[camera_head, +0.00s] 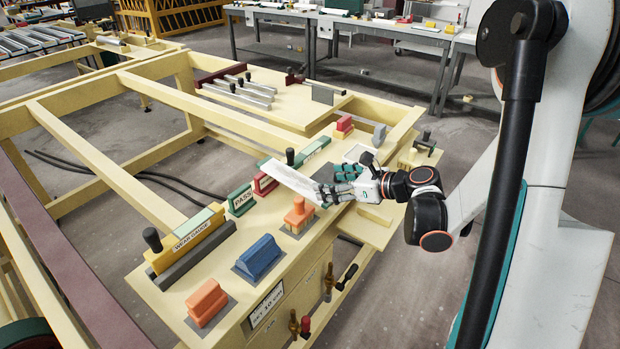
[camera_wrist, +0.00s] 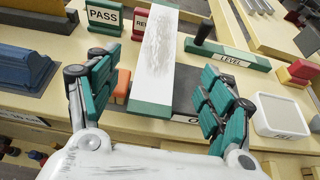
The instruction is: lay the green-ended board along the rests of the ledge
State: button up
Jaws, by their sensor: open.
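The green-ended board (camera_head: 293,182) is long, pale and scuffed, and lies at a slant across the workbench top. In the wrist view the board (camera_wrist: 156,55) runs away from me between my fingers, with a green end (camera_wrist: 150,108) nearest my palm. My gripper (camera_head: 335,190) is at the board's near right end; in the wrist view my gripper (camera_wrist: 158,95) has its teal-padded fingers spread on both sides, with gaps to the board. The board's underside and what bears it are hidden. I cannot tell for sure which part is the ledge or its rests.
A green PASS block (camera_wrist: 103,17) and a green LEVEL bar (camera_wrist: 228,54) flank the board. A white tray (camera_wrist: 280,117) is at the right. Orange (camera_head: 207,301) and blue (camera_head: 259,256) blocks and the WEAR GAUGE (camera_head: 187,241) stand on the bench's left part.

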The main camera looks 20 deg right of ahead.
aim_at(297, 179)
jog(key=b+x, duration=0.3)
jog(key=x, duration=1)
jog(key=shift+w+a+f, duration=0.1)
jog(key=shift+w+a, duration=0.2)
jog(key=c, duration=1.4)
jog(key=shift+o, duration=0.2)
